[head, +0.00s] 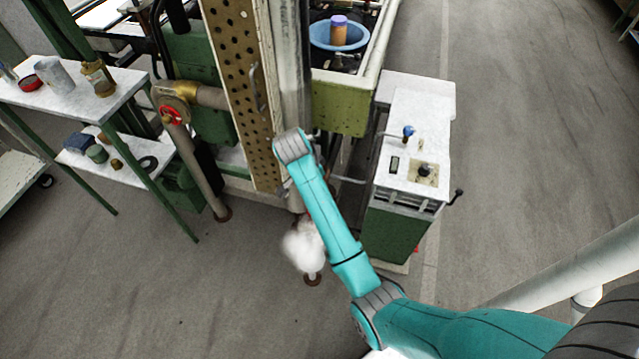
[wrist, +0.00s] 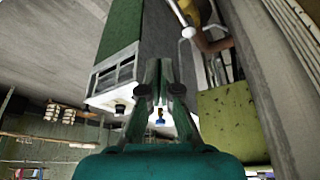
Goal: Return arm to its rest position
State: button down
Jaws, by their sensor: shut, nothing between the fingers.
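My teal arm (head: 335,225) reaches from the lower right up to the middle of the head view, with its end joint (head: 293,147) in front of the perforated panel. My gripper is not clearly visible there; it seems hidden behind the arm. In the wrist view my gripper (wrist: 166,68) has its two dark green fingers together at the tips, with nothing held. Beyond the fingers is the white-topped green cabinet, seen tilted in that view.
The cabinet (head: 400,150) with small controls stands right of my arm. A perforated panel (head: 240,80) and a green trough (head: 341,104) holding a blue basin (head: 352,36) lie ahead. A table (head: 70,98) is at left, white vapour (head: 305,247) near the arm. Floor (head: 510,130) at right is clear.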

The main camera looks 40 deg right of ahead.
dwell(0.3)
jog(key=s+a+f+n+t, duration=0.4)
jog(key=s+a+f+n, duration=0.1)
jog(key=s+f, duration=0.45)
jog(key=s+a+f+n+t+y, duration=0.15)
jog(key=s+a+n+t, duration=0.3)
jog(key=s, duration=0.75)
jog(key=s+a+r+n+t+y, duration=0.1)
jog(key=s+a+r+n+t, duration=0.2)
jog(key=s+r, duration=0.7)
jog(key=s+a+r+n+t+y, duration=0.1)
jog(key=s+a+r+n+t, duration=0.2)
jog(key=s+r, duration=0.7)
notch_tip(320, 180, up, 4)
jog(key=shift+a+n, duration=0.15)
jog(key=shift+n, duration=0.6)
jog(key=shift+y, duration=0.25)
